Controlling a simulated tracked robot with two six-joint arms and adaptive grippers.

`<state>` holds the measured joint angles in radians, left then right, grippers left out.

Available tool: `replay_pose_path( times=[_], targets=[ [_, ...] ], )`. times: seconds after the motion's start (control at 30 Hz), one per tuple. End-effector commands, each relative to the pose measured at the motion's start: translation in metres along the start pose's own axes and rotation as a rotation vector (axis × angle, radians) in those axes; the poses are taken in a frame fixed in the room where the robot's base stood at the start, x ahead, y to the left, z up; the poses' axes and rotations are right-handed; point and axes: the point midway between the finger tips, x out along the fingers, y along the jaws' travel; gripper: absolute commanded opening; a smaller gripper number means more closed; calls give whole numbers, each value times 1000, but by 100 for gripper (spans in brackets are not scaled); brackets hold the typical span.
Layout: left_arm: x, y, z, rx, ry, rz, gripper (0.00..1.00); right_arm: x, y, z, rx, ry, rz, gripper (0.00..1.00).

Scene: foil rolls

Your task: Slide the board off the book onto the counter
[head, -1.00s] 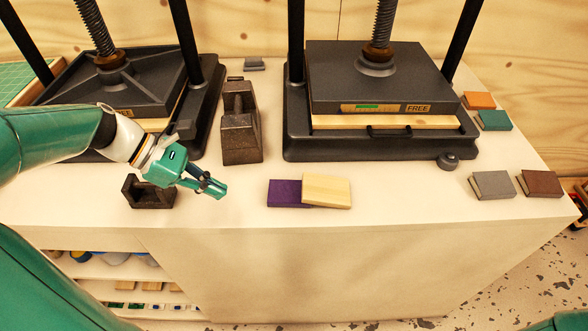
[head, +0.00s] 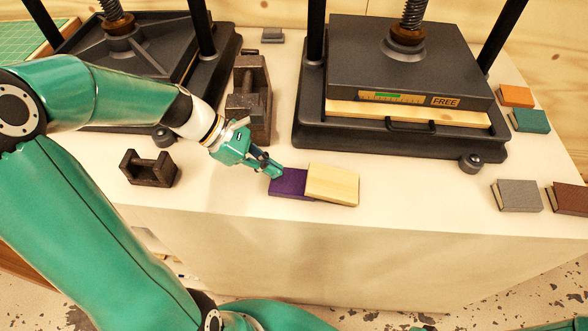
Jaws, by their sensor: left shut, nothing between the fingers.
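The pale wooden board (head: 332,184) lies near the front edge of the counter (head: 420,205). Its left end overlaps the right part of the purple book (head: 287,183), which lies flat on the counter. My left gripper (head: 277,170) is shut and empty, with its fingertips at the book's back left corner, left of the board. I cannot tell whether the tips touch the book. My right gripper is not in view.
Two dark presses stand behind, the right press (head: 410,75) marked FREE. A dark cradle (head: 150,168) and a heavy iron block (head: 250,95) stand at left. Grey (head: 518,195) and brown (head: 570,198) books lie at right. Counter right of the board is clear.

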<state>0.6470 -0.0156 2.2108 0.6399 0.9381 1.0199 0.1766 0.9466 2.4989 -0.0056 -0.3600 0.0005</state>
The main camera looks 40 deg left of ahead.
Motion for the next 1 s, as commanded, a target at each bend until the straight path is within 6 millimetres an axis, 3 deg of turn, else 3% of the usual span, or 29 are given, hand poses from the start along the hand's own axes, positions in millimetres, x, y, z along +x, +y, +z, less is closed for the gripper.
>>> replay_pose_path(
  times=[0.07,0.3,1.0],
  targets=[
    [17,-2,0,-1,-1,-6,0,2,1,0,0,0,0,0],
    [37,-1,24,1,0,-2,0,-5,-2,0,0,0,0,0],
    [44,0,30,-17,0,19,0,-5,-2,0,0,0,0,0]
  ],
)
